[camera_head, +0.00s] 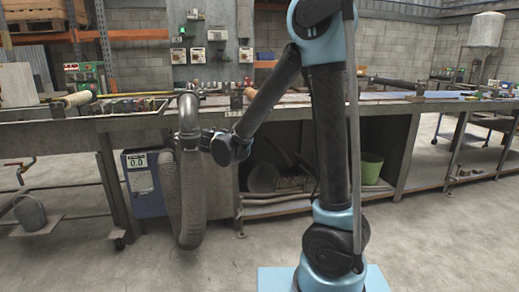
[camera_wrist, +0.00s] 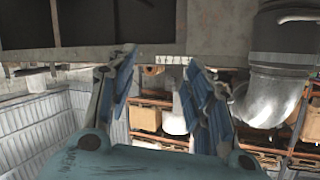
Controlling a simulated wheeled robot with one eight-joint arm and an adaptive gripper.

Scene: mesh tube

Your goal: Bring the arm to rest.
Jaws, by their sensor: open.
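My arm (camera_head: 327,130) stands in front of the workbench, with its forearm reaching down to the left. My gripper (camera_head: 209,136) is at the bench's front edge, close to the right side of a bent metal pipe with a grey mesh tube (camera_head: 184,195) hanging below it. In the wrist view my gripper (camera_wrist: 160,88) has its two blue-padded fingers spread apart, with nothing between them. The metal pipe elbow (camera_wrist: 270,92) shows to the right of the fingers. Whether a finger touches the pipe I cannot tell.
The long workbench (camera_head: 285,110) carries tools and parts along its top. A blue cabinet (camera_head: 143,183) stands under it, behind the tube. A green bucket (camera_head: 371,168) sits on the lower shelf, behind my arm. The concrete floor (camera_head: 90,260) in front is mostly clear.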

